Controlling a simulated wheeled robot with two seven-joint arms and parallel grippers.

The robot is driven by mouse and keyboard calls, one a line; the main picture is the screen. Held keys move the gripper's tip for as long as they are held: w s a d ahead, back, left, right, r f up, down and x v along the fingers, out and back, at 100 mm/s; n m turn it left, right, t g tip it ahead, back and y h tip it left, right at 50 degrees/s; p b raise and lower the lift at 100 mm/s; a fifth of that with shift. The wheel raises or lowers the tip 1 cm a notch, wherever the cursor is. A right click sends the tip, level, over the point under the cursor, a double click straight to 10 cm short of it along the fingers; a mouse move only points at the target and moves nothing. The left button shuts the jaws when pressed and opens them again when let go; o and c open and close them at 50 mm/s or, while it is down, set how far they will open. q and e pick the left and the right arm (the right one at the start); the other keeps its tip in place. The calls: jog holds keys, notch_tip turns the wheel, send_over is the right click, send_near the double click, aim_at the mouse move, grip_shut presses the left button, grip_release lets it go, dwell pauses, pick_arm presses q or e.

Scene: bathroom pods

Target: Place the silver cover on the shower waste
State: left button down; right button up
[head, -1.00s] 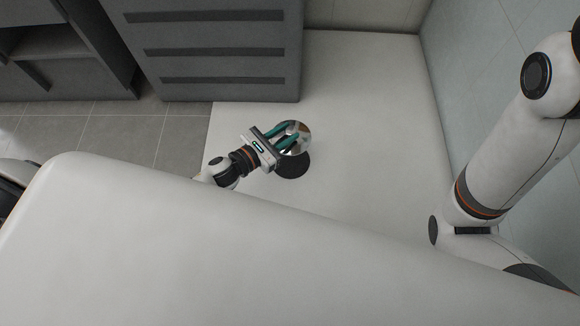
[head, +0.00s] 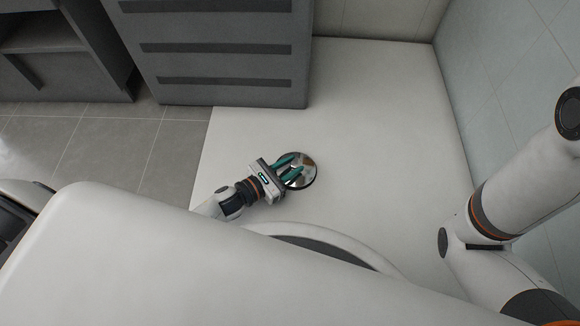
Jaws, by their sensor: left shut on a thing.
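The round silver cover (head: 308,169) is low over the white shower tray (head: 375,130), in the middle of the head view. My left gripper (head: 293,167) comes in from the lower left, its teal fingers shut on the cover. A thin dark rim (head: 307,187) shows along the cover's lower right edge, where the dark round shower waste lies. The rest of the waste is hidden under the cover. I cannot tell whether the cover touches it. My right arm shows at the right, but its gripper is out of view.
A grey drawer cabinet (head: 215,55) stands behind the tray on the left. Grey floor tiles (head: 120,150) lie left of the tray. A tiled wall (head: 490,90) borders it on the right. The tray around the cover is clear.

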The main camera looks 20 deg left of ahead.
pick_arm(q)
jog(key=shift+r, duration=0.1)
jog(key=shift+f, duration=0.35)
jog(key=c, duration=1.5)
grip_release()
jog(key=shift+f, duration=0.1)
jog(key=o, duration=0.4)
